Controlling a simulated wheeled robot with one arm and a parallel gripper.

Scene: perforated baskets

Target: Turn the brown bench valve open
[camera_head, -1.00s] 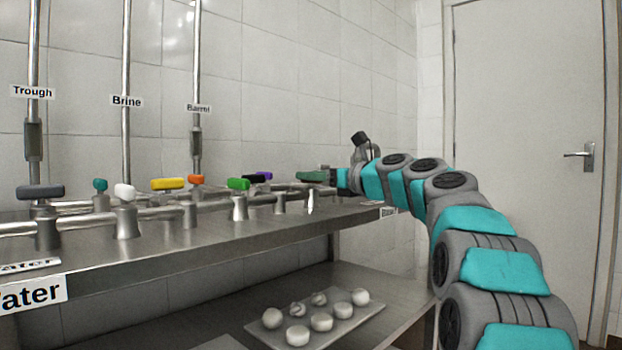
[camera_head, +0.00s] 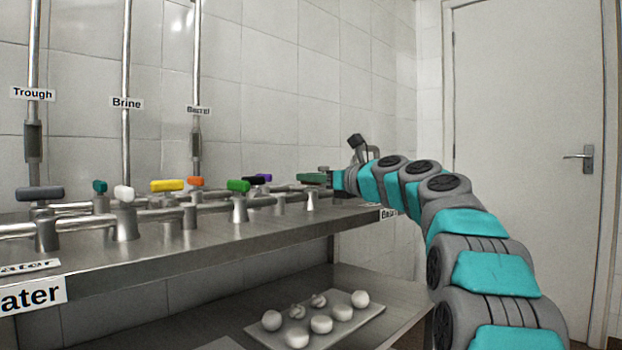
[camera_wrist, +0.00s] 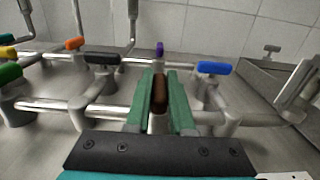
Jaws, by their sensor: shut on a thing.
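The brown bench valve handle (camera_wrist: 160,92) shows in the wrist view between the two green fingers of my gripper (camera_wrist: 160,100). The fingers are shut on it, one on each side, and the handle points away from the wrist, across the pipe. In the head view my gripper (camera_head: 312,178) is at the far right end of the bench, and the brown handle is hidden there.
A blue valve (camera_wrist: 214,68) stands close to the right of my gripper, a black valve (camera_wrist: 102,58) to the left, and a purple valve (camera_wrist: 159,48) beyond. Several more coloured valves line the steel bench (camera_head: 200,245). A tray of white balls (camera_head: 345,328) sits on the lower shelf.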

